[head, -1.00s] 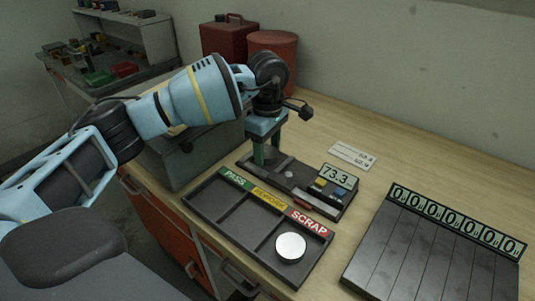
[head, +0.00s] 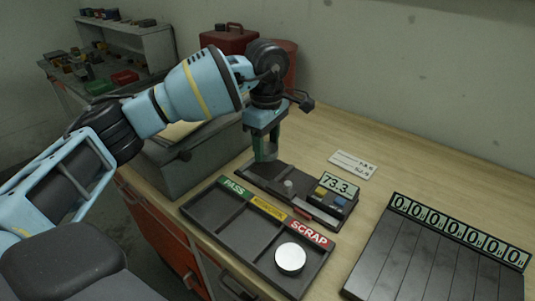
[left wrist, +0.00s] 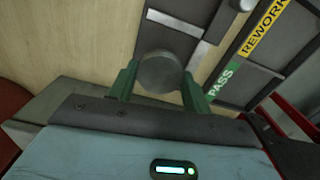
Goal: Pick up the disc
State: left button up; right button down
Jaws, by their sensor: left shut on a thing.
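My left gripper (head: 265,150) is over the back left end of the dark gauge fixture (head: 262,176). Its green fingers are shut on a grey disc (left wrist: 160,72), which shows between the fingertips in the left wrist view. In the head view the disc is small and partly hidden by the fingers. The held disc looks slightly above the fixture, though the exact gap is hard to tell. A second, pale disc (head: 290,258) lies in the SCRAP compartment of the sorting tray (head: 225,238). My right gripper is not in view.
The fixture's display (head: 339,186) reads 73.3, and a small post stands on the fixture. A grey box (head: 190,160) stands left of it. A ridged panel with a row of zero counters (head: 435,250) lies at right. A card (head: 354,165) lies on clear wood.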

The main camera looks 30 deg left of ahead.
pick_arm(q)
jog(key=s+d, duration=0.2)
jog(key=s, duration=0.2)
jog(key=s+d+r, duration=0.1)
jog(key=s+d, duration=0.1)
jog(key=s, duration=0.3)
jog(key=s+d, duration=0.3)
jog(key=s, duration=0.2)
jog(key=shift+s+r+b, duration=0.15)
jog(key=shift+s+b, duration=0.1)
jog(key=shift+b, duration=0.05)
